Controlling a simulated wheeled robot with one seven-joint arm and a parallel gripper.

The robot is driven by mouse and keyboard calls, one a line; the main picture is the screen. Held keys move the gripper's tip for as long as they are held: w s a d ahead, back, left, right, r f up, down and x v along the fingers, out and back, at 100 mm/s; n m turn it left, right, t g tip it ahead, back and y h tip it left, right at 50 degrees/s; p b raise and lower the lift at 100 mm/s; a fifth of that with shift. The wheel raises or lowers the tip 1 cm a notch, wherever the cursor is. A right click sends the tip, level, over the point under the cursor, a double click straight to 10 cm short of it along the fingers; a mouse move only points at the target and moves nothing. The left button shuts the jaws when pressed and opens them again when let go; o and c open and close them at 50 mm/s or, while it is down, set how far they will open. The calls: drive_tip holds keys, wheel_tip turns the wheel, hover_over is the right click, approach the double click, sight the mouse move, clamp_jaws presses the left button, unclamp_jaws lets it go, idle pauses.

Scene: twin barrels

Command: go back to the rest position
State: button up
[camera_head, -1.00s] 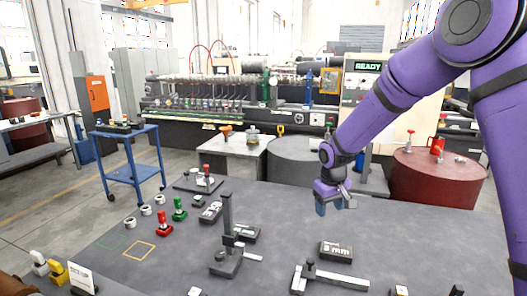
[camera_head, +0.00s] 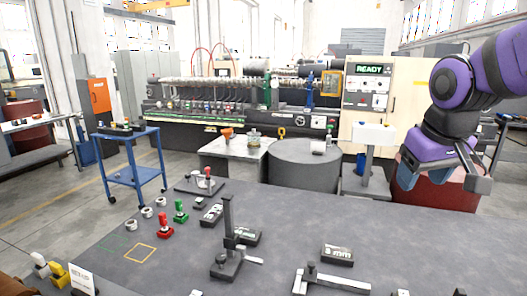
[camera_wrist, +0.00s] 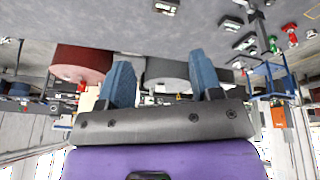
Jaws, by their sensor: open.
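My gripper (camera_head: 438,180) is raised at the right of the head view, in front of the red barrel (camera_head: 413,190) and clear of the grey table. Its jaws are open and empty. In the wrist view the gripper (camera_wrist: 163,85) shows two blue fingers set apart with nothing between them. That view is upside down, with the red barrel (camera_wrist: 82,62) and the grey barrel (camera_wrist: 165,72) beyond the fingers. The grey barrel (camera_head: 303,165) stands left of my gripper in the head view.
The grey table (camera_head: 300,225) holds a height gauge (camera_head: 228,235), a caliper (camera_head: 330,280), a "3 mm" block (camera_head: 337,254), a red piece (camera_head: 165,226) and a green piece (camera_head: 181,212). A blue cart (camera_head: 128,170) stands at the left. The table's right part is mostly clear.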

drive_tip(key=s+d+r+m+t, duration=0.1)
drive_tip(key=s, duration=1.2)
drive_tip(key=shift+s+d+y, duration=0.25)
drive_tip(key=shift+d+y, duration=0.05)
drive_tip(key=shift+d, duration=0.1)
idle(1.4)
